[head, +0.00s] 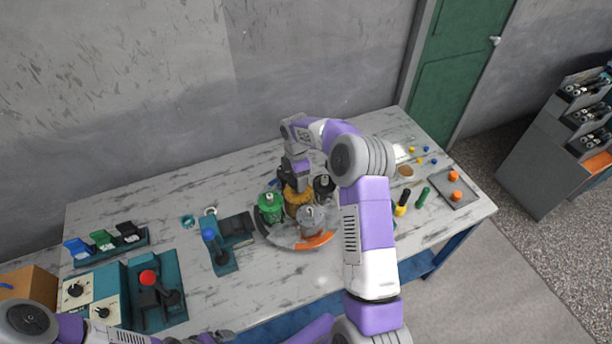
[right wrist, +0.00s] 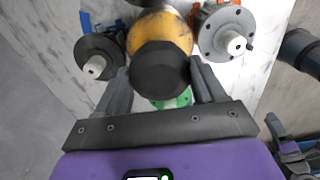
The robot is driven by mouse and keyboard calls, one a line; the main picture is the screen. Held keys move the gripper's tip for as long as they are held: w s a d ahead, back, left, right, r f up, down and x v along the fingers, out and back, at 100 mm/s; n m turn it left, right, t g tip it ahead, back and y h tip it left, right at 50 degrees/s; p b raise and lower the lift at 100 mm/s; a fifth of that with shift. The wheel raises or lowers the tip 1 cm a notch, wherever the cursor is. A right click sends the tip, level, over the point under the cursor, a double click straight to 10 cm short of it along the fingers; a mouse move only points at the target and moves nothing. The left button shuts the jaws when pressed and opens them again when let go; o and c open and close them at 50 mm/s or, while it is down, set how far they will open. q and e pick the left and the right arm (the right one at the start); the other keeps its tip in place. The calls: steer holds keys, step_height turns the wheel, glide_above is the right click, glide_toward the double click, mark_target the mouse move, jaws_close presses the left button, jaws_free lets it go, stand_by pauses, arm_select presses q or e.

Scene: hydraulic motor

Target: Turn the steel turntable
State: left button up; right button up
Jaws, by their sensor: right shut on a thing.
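The steel turntable (head: 283,239) sits on the marbled table, partly hidden by my right arm. Its rim shows an orange segment (head: 314,241). On it stand a green part (head: 270,207), a grey part (head: 311,222), a black part (head: 325,186) and a yellow, worn central body (head: 298,205). My right gripper (head: 297,187) comes down over the centre. In the right wrist view, its fingers (right wrist: 160,85) are shut on the black hexagonal knob (right wrist: 160,68) above the yellow body. My left gripper (head: 215,337) is low at the front edge, partly cut off; its jaws are unclear.
Left of the turntable stand a blue-knobbed lever (head: 209,236), a dark tray (head: 237,229) and a red-knobbed control box (head: 148,278). A coloured switch rack (head: 104,242) is farther left. Yellow and green cylinders (head: 402,204) and a grey tray (head: 455,188) with orange parts are right.

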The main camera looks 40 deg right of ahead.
steer(key=shift+r, duration=0.1)
stand_by(0.3)
steer(key=o, duration=1.5)
step_height(320, 180, up, 8)
steer(key=shift+f, duration=0.2)
steer(key=shift+f, duration=0.1)
